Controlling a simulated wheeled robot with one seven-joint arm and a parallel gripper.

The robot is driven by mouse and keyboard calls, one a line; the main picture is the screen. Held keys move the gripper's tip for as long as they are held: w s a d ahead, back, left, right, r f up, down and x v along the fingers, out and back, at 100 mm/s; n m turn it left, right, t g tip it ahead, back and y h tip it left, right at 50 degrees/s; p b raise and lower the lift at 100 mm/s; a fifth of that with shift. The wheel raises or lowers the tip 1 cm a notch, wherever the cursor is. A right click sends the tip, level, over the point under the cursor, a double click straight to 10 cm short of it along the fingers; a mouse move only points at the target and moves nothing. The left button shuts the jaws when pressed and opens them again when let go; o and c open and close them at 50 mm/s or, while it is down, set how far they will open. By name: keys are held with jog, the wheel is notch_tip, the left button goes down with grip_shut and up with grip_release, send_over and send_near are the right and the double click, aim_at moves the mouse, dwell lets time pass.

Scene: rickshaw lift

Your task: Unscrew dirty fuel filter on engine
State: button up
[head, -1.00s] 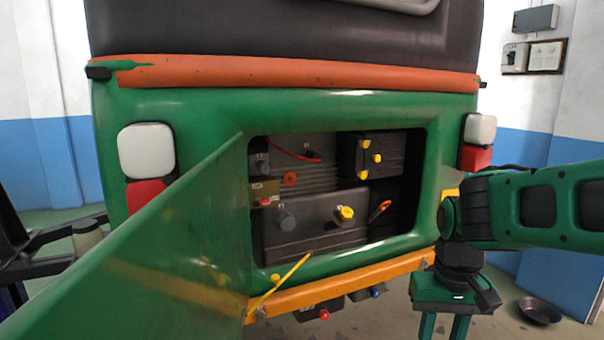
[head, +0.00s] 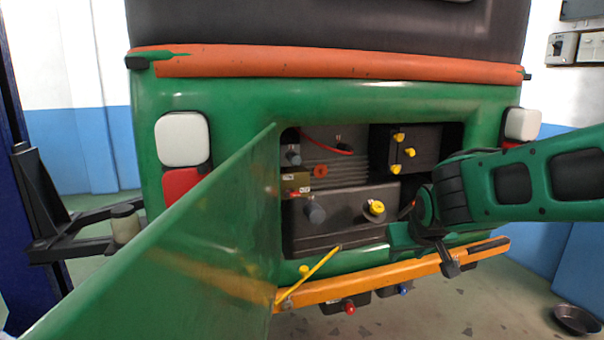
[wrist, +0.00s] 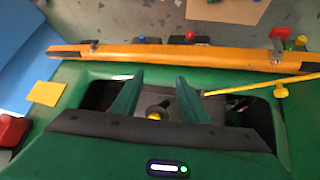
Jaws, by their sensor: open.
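The engine (head: 340,222) sits in the open rear bay of the green rickshaw. A yellow cap (head: 376,207) is to the right of the larger cylinder. My gripper (head: 402,238) is at the lower right of the bay opening, right of these parts. In the wrist view my gripper (wrist: 160,80) is open and empty, its green fingers apart, with a yellow part (wrist: 154,116) and a dark part beyond, partly hidden.
A yellow rod (head: 315,272) slants near the orange bumper (head: 380,278). A black box with yellow knobs (head: 420,150) fills the bay's upper right. A pan (head: 577,320) lies on the floor.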

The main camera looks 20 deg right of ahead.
jog(key=w+a+r+n+t, duration=0.3)
jog(key=w+a+r+t, duration=0.4)
jog(key=w, duration=0.6)
jog(key=n+t+y, duration=0.3)
jog(key=t+y, duration=0.1)
send_near(297, 161)
jog(key=w, duration=1.1)
jog(key=shift+w+r, duration=0.1)
jog(key=shift+w, duration=0.2)
jog(key=shift+s+m, duration=0.1)
jog(key=shift+m, duration=1.1)
jog(key=m, duration=0.8)
jog(key=shift+a+m, duration=0.1)
jog(key=shift+m, duration=0.2)
jog(key=m, duration=0.4)
